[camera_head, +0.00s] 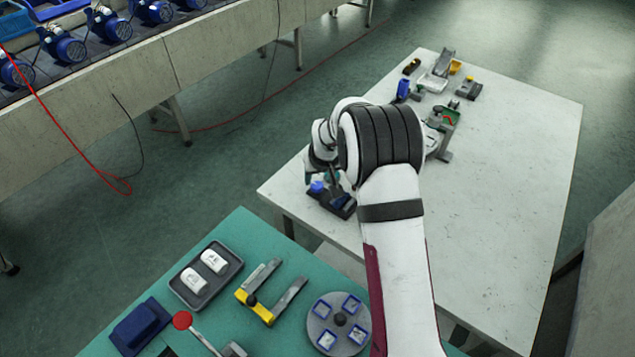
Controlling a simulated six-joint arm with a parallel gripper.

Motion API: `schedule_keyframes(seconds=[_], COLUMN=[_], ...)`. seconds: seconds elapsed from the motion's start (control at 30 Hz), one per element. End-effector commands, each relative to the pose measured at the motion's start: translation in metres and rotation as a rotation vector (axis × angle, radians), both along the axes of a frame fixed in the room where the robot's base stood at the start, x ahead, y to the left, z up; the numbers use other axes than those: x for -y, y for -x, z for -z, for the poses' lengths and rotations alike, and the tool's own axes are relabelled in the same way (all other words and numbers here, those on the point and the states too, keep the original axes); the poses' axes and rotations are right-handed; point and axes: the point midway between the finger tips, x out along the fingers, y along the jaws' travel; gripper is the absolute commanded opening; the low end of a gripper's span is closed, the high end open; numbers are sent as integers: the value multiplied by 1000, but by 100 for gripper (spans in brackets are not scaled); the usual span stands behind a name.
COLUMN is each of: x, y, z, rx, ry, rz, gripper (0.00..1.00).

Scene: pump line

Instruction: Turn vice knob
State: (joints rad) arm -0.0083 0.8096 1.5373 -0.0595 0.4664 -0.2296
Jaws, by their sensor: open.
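My arm reaches over the white table (510,180), and my gripper (333,180) hangs at its left edge, pointing down. The gripper is small in the picture and partly covered by my own wrist; it is open. Just below it is a small dark device with blue parts (340,203), its upper side partly hidden by the gripper. I cannot tell whether they touch. A green and grey device (447,118) with a red part stands right of my wrist, partly hidden by the arm. I cannot tell which device is the vice, and no knob is clear.
Small items, including a blue container (403,88) and a clear tray (433,82), stand at the table's back. The green bench (240,230) in front holds a grey tray (231,262), a yellow clamp-like tool (262,308) and a round plate (322,304). The white table's right side is clear.

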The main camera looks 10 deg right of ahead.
Motion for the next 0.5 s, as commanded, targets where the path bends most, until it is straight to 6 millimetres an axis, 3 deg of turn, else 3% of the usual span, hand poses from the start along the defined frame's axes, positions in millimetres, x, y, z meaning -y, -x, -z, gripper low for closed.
schedule_keyframes(seconds=[0.1,0.2,0.5], x=[-1,-1,-1], y=[-9,-15,-19], z=[25,36,46], rx=[-2,0,0], ry=[0,0,0], rz=[1,1,1], gripper=[54,54,54])
